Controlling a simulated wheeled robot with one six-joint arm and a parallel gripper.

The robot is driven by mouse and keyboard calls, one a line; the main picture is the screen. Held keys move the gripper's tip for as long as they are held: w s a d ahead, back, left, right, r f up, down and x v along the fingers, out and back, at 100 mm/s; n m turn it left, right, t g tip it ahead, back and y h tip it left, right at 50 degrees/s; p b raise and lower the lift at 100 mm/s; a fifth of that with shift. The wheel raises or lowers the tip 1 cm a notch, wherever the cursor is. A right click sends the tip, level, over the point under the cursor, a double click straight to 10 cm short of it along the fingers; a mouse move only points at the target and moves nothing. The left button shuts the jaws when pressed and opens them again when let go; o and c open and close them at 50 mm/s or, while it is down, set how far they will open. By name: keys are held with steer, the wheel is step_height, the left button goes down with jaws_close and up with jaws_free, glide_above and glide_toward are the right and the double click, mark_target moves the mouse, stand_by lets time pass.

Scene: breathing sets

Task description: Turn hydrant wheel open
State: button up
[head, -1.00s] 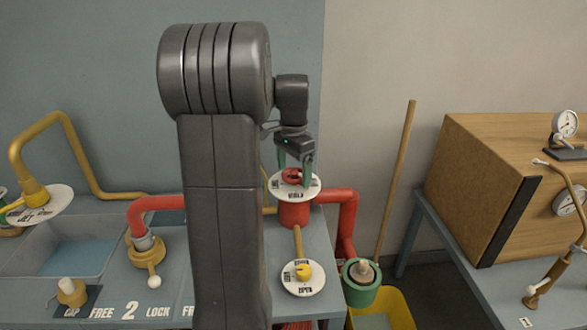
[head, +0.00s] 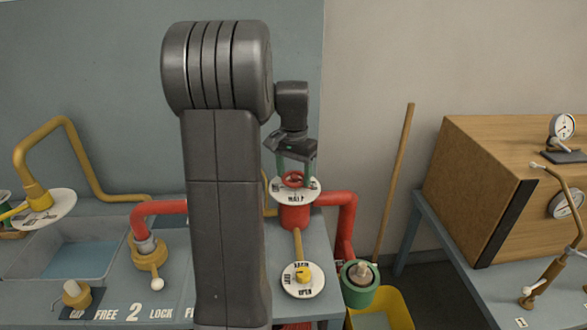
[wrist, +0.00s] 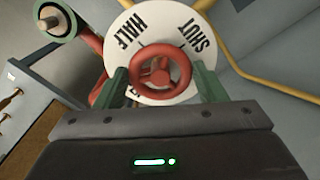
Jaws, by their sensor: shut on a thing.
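The red hydrant wheel (head: 293,180) sits on top of the red hydrant body (head: 294,217), above a round white dial plate (head: 283,195). In the wrist view the wheel (wrist: 161,73) shows from above with its spokes, and the dial (wrist: 147,25) reads HALF and SHUT around it. My gripper (head: 295,179) points down over the wheel. Its green fingers stand on opposite sides of the rim, shut on the wheel. Part of the dial lettering is hidden behind the wheel and fingers.
A second dial with a yellow knob (head: 303,277) is in front of the hydrant. A red pipe (head: 343,205) runs to its right. A wooden pole (head: 394,195), a green-rimmed fitting (head: 360,283) and a yellow bucket (head: 384,306) stand right of the bench.

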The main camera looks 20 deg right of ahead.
mark_target(294, 177)
steer(key=n+p, duration=0.1)
steer(key=n, duration=0.3)
steer(key=shift+d+r+n+p, duration=0.1)
steer(key=shift+n+p, duration=0.2)
steer(key=shift+n, duration=0.1)
stand_by(0.5)
steer(key=o, duration=1)
step_height(294, 177, up, 14)
steer(key=shift+f, duration=0.3)
step_height(294, 177, down, 14)
steer(key=shift+r, duration=0.2)
stand_by(0.4)
